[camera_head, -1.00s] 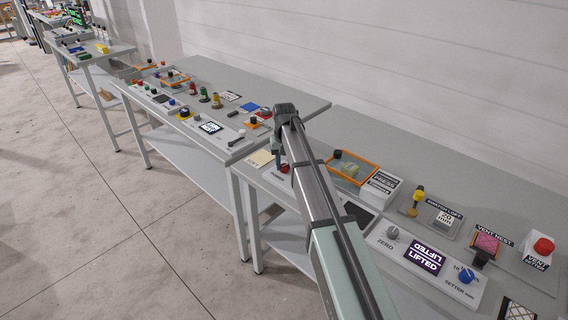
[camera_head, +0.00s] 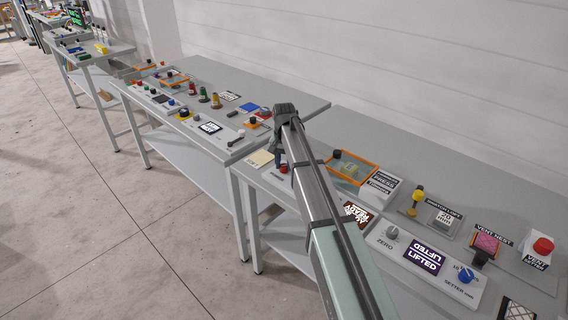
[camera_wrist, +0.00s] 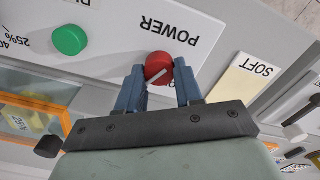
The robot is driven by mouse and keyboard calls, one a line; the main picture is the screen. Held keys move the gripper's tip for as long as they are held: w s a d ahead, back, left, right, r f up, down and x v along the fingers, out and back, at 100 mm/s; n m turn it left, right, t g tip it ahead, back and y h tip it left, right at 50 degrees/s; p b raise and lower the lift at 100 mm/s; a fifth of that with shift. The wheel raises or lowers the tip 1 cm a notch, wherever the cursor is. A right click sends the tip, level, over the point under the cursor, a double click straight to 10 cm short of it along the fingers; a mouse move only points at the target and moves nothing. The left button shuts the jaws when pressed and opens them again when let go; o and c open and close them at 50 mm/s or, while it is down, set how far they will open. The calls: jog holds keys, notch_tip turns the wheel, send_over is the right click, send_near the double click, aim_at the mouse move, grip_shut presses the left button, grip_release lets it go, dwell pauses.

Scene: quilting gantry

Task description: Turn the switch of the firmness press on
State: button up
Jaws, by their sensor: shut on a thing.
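The red power switch (camera_wrist: 157,64) is a round knob with a white pointer line, on a white panel (camera_wrist: 205,38) marked POWER. My gripper (camera_wrist: 159,78) is shut on this knob, one finger on each side. In the head view the red knob (camera_head: 283,169) shows beside my gripper (camera_head: 276,156), partly hidden by my arm. The firmness press's white label box (camera_head: 379,189) stands to the right of my arm. A display (camera_head: 357,214) on the panel is lit with text, partly hidden by my arm.
A green knob (camera_wrist: 70,40) with a percent scale sits near the red one. A pale yellow SOFT card (camera_wrist: 247,75) lies on the other side. A setter panel (camera_head: 424,256) with knobs is at right.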

aim_at(284, 165)
jog(key=o, duration=1)
jog(key=shift+o, duration=0.2)
jog(key=shift+r, duration=0.15)
notch_tip(284, 165, up, 14)
jog(key=shift+f, duration=0.2)
